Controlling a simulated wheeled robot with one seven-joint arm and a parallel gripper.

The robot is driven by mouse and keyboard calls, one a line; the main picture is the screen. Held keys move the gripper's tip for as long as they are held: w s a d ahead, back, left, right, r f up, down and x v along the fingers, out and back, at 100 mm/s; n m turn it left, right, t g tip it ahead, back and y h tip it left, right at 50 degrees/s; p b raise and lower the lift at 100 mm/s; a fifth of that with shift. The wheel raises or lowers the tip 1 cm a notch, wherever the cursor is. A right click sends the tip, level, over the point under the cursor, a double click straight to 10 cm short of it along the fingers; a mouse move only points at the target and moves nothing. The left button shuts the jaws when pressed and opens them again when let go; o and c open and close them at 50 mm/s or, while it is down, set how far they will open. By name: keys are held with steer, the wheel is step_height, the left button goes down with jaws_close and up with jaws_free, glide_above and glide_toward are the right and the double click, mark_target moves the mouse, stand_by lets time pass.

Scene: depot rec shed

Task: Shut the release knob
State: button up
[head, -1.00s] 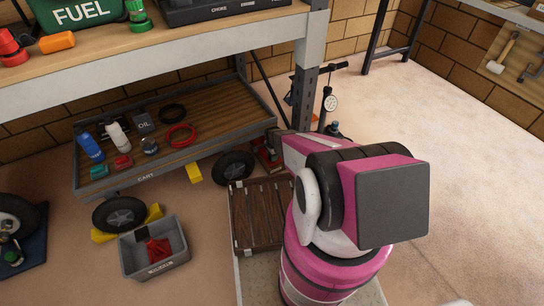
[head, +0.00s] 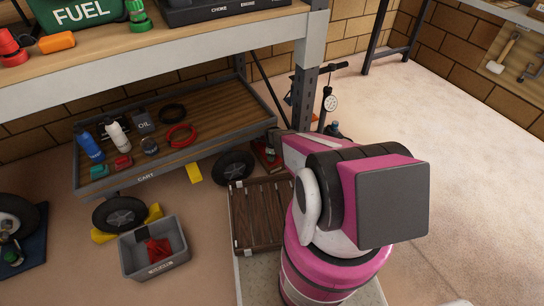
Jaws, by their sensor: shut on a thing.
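I cannot make out the release knob in the head view. A red piece of equipment (head: 268,157) stands low beside the cart's right wheel, partly covered by my arm. I cannot tell whether the knob is on it. My pink and black arm reaches forward from the lower right, and its bulk hides what lies beyond it. My gripper's fingers do not show.
A low cart (head: 214,158) with bottles, an oil can and a red ring stands under the workbench (head: 160,62). A dark slatted wooden panel (head: 258,215) and a grey bin (head: 140,262) with a red cloth lie in front. The floor at right is clear.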

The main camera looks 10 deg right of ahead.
steer(key=shift+m, duration=0.3)
steer(key=o, duration=0.9)
